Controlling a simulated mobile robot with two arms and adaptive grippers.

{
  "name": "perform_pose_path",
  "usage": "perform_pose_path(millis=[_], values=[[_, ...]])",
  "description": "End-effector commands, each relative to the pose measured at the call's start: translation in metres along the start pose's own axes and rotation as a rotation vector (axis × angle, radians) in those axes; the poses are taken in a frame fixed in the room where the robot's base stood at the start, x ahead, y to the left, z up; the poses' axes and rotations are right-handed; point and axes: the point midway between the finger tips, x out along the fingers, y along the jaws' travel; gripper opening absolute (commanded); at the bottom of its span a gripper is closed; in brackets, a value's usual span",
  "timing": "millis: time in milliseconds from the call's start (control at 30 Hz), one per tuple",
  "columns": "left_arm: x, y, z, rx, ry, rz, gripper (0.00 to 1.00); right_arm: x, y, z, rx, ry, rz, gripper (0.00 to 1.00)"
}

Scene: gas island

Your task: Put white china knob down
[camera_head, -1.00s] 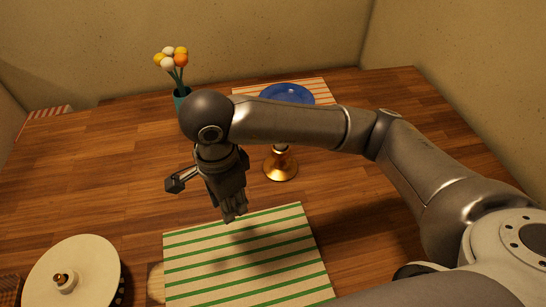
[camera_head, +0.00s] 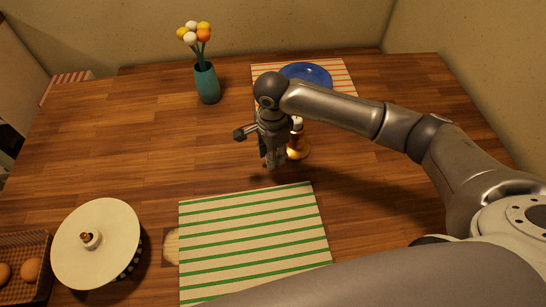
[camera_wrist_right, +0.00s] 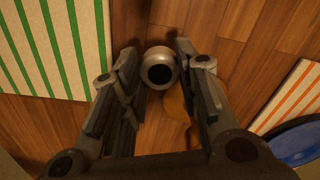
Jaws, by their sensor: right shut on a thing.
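My right gripper (camera_head: 275,165) points down at the middle of the table, just left of the brass candlestick (camera_head: 299,151). In the right wrist view the white china knob (camera_wrist_right: 160,58), round and pale with a dark centre, sits between the fingertips, and my gripper is shut on it. In the head view the fingers hide the knob. I cannot tell whether it touches the wood. My left gripper is not in view.
The green-striped mat (camera_head: 250,240) lies empty in front. A round cream lid (camera_head: 75,265) and an egg basket (camera_head: 20,242) are at lower left. A teal flower vase (camera_head: 207,84) and blue plate (camera_head: 307,74) stand behind. Bare wood (camera_head: 150,140) lies left of the gripper.

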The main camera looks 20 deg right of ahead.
Motion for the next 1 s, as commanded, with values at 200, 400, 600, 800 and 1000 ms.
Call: perform_pose_path(millis=[200, 400, 600, 800, 1000], values=[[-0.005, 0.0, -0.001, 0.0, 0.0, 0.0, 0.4, 0.03, -0.002, -0.004, 0.002, 0.0, 0.004, 0.03], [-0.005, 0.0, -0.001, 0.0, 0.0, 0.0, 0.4, 0.037, -0.003, -0.004, 0.0, 0.001, 0.001, 0.03], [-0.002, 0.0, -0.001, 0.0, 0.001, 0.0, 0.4, 0.039, -0.003, -0.004, 0.001, 0.002, 0.001, 0.03], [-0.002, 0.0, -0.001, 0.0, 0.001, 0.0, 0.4, 0.039, -0.002, -0.004, 0.001, 0.001, 0.001, 0.47], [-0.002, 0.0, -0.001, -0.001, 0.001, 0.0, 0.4, 0.039, -0.002, -0.004, 0.001, 0.001, 0.001, 0.52]])
